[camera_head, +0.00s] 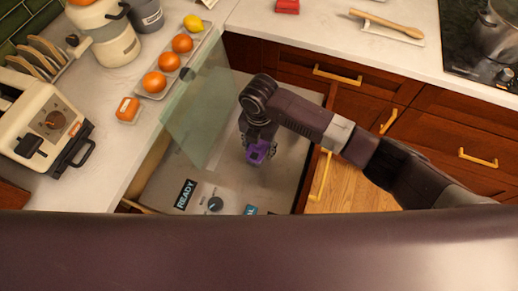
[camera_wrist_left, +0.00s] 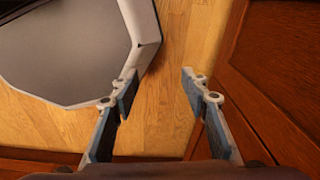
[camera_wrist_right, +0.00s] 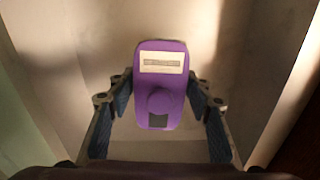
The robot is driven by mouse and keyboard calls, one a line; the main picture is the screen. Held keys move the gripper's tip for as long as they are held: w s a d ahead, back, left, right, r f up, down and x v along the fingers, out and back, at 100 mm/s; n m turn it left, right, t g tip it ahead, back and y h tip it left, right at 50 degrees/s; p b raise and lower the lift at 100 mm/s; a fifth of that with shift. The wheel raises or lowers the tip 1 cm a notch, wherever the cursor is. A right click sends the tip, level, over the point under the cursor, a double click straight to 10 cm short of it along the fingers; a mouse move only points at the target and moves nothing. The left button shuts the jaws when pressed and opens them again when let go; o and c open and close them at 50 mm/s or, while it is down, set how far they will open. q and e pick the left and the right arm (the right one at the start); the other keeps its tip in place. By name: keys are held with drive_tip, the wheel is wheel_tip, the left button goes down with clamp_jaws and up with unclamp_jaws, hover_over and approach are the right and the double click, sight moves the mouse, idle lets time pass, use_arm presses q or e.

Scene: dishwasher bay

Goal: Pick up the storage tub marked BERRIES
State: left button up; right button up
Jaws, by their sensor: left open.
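A small purple tub (camera_wrist_right: 160,92) with a pale label, a round knob and a dark square shows in the right wrist view. The label's writing is too blurred to read. In the head view a purple piece (camera_head: 257,152) shows at my right gripper (camera_head: 261,148), inside the open bay. In the right wrist view the fingers of my right gripper (camera_wrist_right: 160,82) stand on both sides of the tub, close to its sides. I cannot tell whether they touch it. My left gripper (camera_wrist_left: 160,82) is open and empty above the wooden floor in the left wrist view.
A greenish glass panel (camera_head: 200,110) stands at the left of the bay. A READY label (camera_head: 186,194) and a dial (camera_head: 215,204) lie at its near side. Oranges (camera_head: 168,62) on a tray and a cream appliance (camera_head: 48,124) occupy the left counter. Wooden drawers are on the right.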

drive_tip(key=c, duration=0.9)
drive_tip(key=shift+r, duration=0.15)
drive_tip(key=shift+c, duration=0.2)
